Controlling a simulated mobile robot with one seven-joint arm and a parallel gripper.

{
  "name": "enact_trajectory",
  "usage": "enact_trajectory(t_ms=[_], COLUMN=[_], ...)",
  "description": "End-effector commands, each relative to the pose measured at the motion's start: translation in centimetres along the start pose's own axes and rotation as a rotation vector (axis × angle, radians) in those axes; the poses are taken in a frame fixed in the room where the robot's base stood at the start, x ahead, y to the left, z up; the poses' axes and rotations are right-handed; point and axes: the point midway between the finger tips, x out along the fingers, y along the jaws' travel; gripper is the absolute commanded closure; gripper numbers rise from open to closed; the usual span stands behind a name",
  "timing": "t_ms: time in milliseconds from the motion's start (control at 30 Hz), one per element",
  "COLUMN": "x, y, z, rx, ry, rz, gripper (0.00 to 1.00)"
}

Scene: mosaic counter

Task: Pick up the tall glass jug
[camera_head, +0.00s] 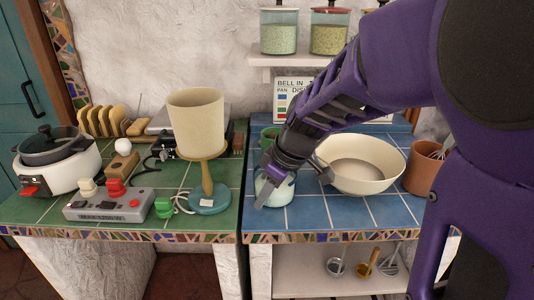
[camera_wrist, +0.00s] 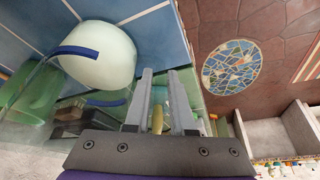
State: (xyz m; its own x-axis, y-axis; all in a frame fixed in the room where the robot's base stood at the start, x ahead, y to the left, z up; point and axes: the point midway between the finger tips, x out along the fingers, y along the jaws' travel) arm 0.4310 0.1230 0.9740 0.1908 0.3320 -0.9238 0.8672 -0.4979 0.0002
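A pale green rounded vessel (camera_head: 275,190) stands near the front edge of the blue tiled counter, partly hidden by my gripper (camera_head: 294,190). In the wrist view the vessel (camera_wrist: 98,68) shows at the upper left with a curved blue band, to the left of the fingers. A clear, glassy shape overlaps the scene below it there; I cannot tell whether this or the pale vessel is the tall glass jug. My gripper's two grey fingers (camera_wrist: 162,72) are apart, with no object clearly held between them. I cannot tell whether a finger touches the vessel.
A cream bowl (camera_head: 358,163) stands right of my gripper, and a terracotta pot (camera_head: 424,170) further right. A green container (camera_head: 269,137) is behind. A lamp (camera_head: 204,150) stands on the green counter (camera_head: 45,208) at left. Ladles hang or lie on the lower shelf (camera_head: 300,283).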

Motion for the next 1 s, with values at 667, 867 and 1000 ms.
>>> enact_trajectory(t_ms=[667,867,1000], x=[0.0,0.0,0.0], y=[0.0,0.0,0.0], z=[-0.01,-0.02,-0.02], rx=[0.0,0.0,0.0], ry=[0.0,0.0,0.0], rz=[0.0,0.0,0.0], gripper=[1.0,1.0,1.0])
